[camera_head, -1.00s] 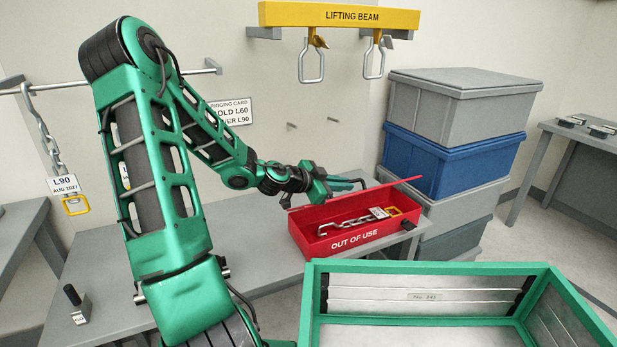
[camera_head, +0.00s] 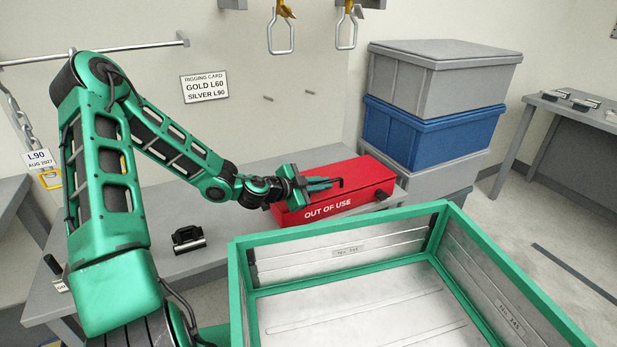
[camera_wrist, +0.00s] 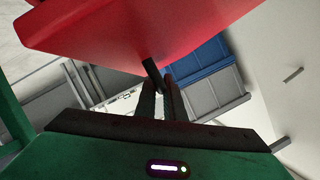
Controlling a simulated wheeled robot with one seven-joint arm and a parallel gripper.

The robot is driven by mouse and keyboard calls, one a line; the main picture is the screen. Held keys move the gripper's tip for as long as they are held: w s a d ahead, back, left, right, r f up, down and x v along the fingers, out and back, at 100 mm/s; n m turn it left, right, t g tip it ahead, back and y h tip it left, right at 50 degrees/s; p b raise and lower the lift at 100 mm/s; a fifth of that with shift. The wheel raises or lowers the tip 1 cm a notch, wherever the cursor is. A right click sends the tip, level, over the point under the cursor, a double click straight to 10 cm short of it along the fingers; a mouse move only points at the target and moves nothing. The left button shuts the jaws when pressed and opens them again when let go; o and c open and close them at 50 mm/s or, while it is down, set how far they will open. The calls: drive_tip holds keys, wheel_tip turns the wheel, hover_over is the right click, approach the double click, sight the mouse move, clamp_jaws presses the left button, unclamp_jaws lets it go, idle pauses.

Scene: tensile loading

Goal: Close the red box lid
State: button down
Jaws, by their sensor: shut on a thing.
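The red box (camera_head: 330,207), marked OUT OF USE, sits on the grey table. Its red lid (camera_head: 350,172) lies down over the top, and the inside is hidden. I cannot tell whether it is fully seated. My gripper (camera_head: 328,184) is over the lid, its fingers shut on a thin black handle (camera_head: 340,182). In the wrist view the fingers (camera_wrist: 165,98) close on the dark handle (camera_wrist: 151,70), which stands out against the red surface (camera_wrist: 140,30).
A green-rimmed metal bin (camera_head: 345,240) stands in front. Stacked grey and blue crates (camera_head: 430,130) stand behind the box on the right. A small black object (camera_head: 187,238) lies on the table (camera_head: 225,235) to the left. Chain and hooks hang on the wall side.

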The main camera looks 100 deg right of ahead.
drive_tip(key=shift+w+f, duration=0.2)
drive_tip(key=shift+f, duration=0.35)
drive_tip(key=c, duration=2.1)
unclamp_jaws()
drive_tip(key=shift+r, duration=0.1)
drive_tip(key=shift+a, duration=0.1)
drive_tip(key=v, duration=1)
drive_tip(key=shift+w, duration=0.15)
drive_tip(key=shift+w+a+r, duration=0.15)
drive_tip(key=shift+w, duration=0.05)
